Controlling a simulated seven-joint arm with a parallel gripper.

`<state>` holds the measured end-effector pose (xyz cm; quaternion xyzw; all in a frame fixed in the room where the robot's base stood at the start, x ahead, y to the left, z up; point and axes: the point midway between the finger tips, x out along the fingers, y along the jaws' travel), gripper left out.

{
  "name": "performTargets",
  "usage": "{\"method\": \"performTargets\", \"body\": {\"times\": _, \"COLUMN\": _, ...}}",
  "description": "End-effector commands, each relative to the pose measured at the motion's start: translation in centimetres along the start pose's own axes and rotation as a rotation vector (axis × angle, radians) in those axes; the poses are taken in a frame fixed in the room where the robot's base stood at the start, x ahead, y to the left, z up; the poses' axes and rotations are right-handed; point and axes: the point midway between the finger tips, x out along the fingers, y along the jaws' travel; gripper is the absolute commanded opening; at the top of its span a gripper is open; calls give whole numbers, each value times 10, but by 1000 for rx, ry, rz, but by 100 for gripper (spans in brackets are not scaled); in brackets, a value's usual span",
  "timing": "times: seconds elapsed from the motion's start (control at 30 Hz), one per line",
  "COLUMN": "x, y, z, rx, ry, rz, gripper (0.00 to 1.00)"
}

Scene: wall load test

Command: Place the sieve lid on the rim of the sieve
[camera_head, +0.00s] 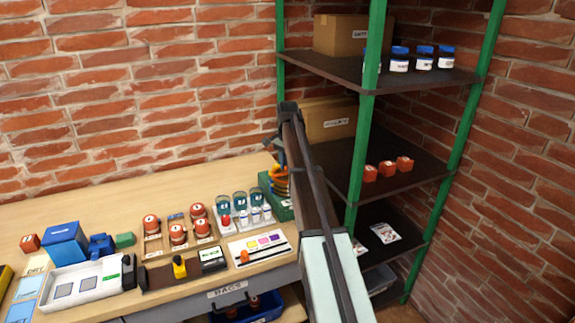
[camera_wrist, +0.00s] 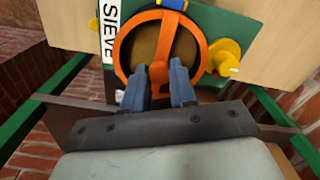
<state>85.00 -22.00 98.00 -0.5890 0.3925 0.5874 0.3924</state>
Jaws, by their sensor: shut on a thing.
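An orange ring (camera_wrist: 122,50) with a tan inside lies just past the fingertips on a green base (camera_wrist: 232,27) with a white SIEVE label (camera_wrist: 110,30). I cannot tell how much of this ring is lid and how much is sieve rim, or whether the two touch. In the head view the orange parts (camera_head: 281,183) are at the green base (camera_head: 268,182), partly hidden by my arm.
A yellow knob (camera_wrist: 225,55) sticks out beside the ring. Left of the base, a rack of blue-capped jars (camera_head: 240,199) and red-topped pots (camera_head: 178,234) stand on the wooden bench (camera_head: 90,205). A green-posted shelf (camera_head: 370,110) stands close on the right.

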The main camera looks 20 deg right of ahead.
Motion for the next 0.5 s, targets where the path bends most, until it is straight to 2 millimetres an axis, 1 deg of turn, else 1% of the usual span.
{"method": "performTargets", "body": {"times": 0.37, "x": 3, "y": 0, "z": 0, "rx": 0, "ry": 0, "rz": 0, "gripper": 0}}
{"method": "performTargets", "body": {"times": 0.4, "x": 3, "y": 0, "z": 0, "rx": 0, "ry": 0, "rz": 0, "gripper": 30}}
{"method": "performTargets", "body": {"times": 0.5, "x": 3, "y": 0, "z": 0, "rx": 0, "ry": 0, "rz": 0, "gripper": 40}}
